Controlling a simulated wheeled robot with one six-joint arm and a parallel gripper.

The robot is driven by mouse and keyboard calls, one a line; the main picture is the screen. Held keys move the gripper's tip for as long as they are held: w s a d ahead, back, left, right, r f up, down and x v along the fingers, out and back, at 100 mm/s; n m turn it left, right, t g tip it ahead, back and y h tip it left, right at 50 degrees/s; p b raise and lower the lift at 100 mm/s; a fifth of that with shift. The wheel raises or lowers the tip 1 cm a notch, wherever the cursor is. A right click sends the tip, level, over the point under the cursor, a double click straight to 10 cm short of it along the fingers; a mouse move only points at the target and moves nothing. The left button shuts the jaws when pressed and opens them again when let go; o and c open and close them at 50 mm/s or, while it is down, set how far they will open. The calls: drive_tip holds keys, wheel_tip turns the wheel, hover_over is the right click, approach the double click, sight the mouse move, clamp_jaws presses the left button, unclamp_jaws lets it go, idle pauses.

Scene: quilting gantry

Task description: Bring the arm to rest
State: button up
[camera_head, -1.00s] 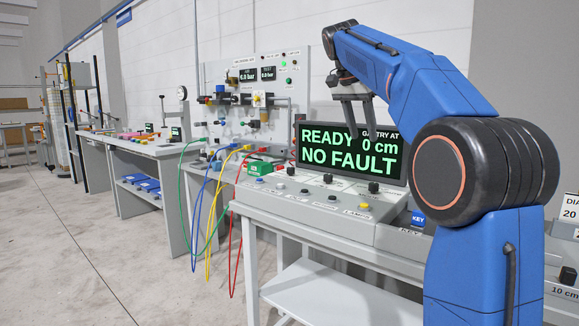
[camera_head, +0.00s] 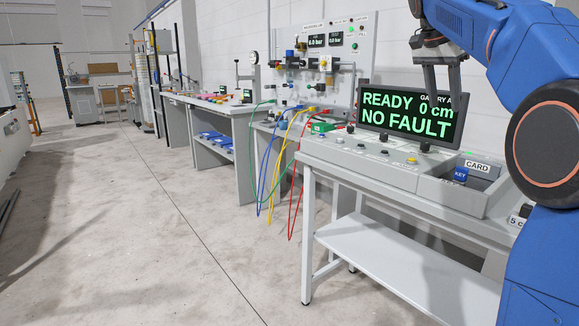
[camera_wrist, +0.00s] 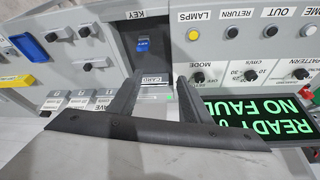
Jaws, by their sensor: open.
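My blue arm (camera_head: 500,45) is raised and bent at the right of the head view. My gripper (camera_head: 441,125) hangs fingers down in front of the dark screen (camera_head: 375,120), which reads READY, 0 cm, NO FAULT. In the wrist view my gripper (camera_wrist: 158,82) has its two dark fingers apart. No object shows between them except the console behind, with a CARD label. The fingers hide part of the console and of the screen (camera_wrist: 255,112).
The console (camera_head: 350,150) has knobs, buttons and a bay with a blue KEY piece (camera_head: 461,174). Green, blue, yellow and red hoses (camera_head: 292,185) hang between benches. A second bench (camera_head: 215,108) stands farther back. The floor (camera_head: 160,230) at left and centre is open.

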drive_tip(key=s+a+f+n+t+y, duration=0.1)
drive_tip(key=s+a+f+n, duration=0.3)
drive_tip(key=s+f, duration=0.8)
drive_tip(key=s+a+f+n+t+y, duration=0.1)
drive_tip(key=s+a+f+n, duration=0.2)
drive_tip(key=s+f, duration=0.9)
drive_tip(key=s+a+f+n+t+y, duration=0.1)
drive_tip(key=s+a+f+n, duration=0.3)
drive_tip(key=s+f, duration=0.8)
wheel_tip(320, 180, down, 4)
drive_tip(key=shift+s+a+r+n+y, duration=0.3)
drive_tip(key=shift+n+y, duration=0.3)
drive_tip(key=shift+n, duration=0.5)
